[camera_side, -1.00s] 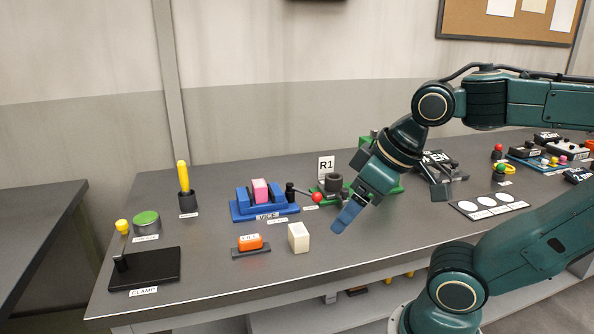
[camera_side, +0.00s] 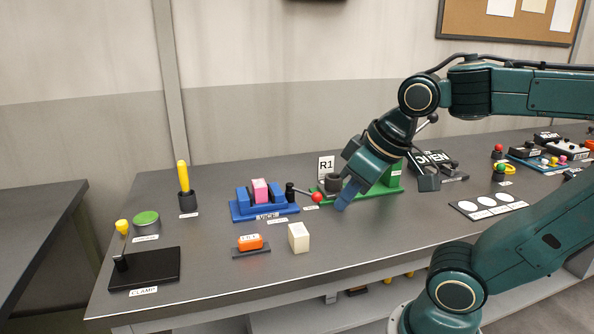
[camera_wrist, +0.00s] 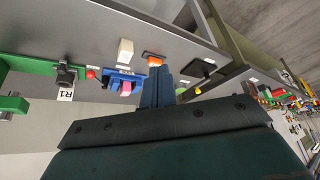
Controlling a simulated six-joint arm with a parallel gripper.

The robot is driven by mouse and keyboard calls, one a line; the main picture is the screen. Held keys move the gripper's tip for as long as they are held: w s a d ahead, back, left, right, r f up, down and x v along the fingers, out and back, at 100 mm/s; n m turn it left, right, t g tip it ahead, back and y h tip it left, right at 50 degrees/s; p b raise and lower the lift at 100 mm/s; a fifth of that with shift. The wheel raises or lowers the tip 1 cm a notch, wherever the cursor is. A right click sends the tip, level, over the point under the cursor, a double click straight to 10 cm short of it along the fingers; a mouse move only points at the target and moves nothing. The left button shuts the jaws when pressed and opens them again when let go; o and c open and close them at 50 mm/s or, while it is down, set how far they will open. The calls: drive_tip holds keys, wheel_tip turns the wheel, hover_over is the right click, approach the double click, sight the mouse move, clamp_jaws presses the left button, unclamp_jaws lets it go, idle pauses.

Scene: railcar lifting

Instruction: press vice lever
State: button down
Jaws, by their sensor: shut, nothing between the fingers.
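The blue vice (camera_side: 265,209) sits on the grey table with a pink block (camera_side: 260,190) between its jaws. Its lever sticks out to the right and ends in a red ball (camera_side: 317,197). My gripper (camera_side: 342,207) is shut and empty, with its blue fingertips a little to the right of the red ball and apart from it in the side view. In the wrist view the vice (camera_wrist: 124,84) and the red ball (camera_wrist: 91,74) show left of my shut fingers (camera_wrist: 157,76).
A green fixture with a dark cylinder (camera_side: 333,184) stands just behind my fingertips, by the R1 sign (camera_side: 326,166). A white block (camera_side: 298,237) and an orange block (camera_side: 250,242) sit in front of the vice. The table's front middle is clear.

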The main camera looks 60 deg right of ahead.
drive_tip(key=w+d+r+m+h, duration=0.1)
drive_tip(key=w+d+r+m, duration=0.1)
drive_tip(key=w+d+m, duration=0.35)
drive_tip(key=m+g+h, duration=0.3)
drive_tip(key=m+g, duration=0.2)
drive_tip(key=m, duration=0.5)
hover_over(304, 193)
drive_tip(key=s+d, duration=0.3)
drive_tip(key=s, duration=0.1)
wheel_tip(304, 193, down, 10)
drive_tip(key=shift+a+r+n, duration=0.1)
drive_tip(key=shift+a+n, duration=0.1)
drive_tip(key=shift+n, duration=0.05)
drive_tip(key=x, duration=0.6)
drive_tip(key=a+x, duration=0.1)
drive_tip(key=x, duration=0.3)
drive_tip(key=shift+s+a+f, duration=0.2)
drive_tip(key=shift+a, duration=0.6)
drive_tip(key=shift+s+a+f, duration=0.15)
drive_tip(key=shift+a+f, duration=0.05)
drive_tip(key=shift+a, duration=0.6)
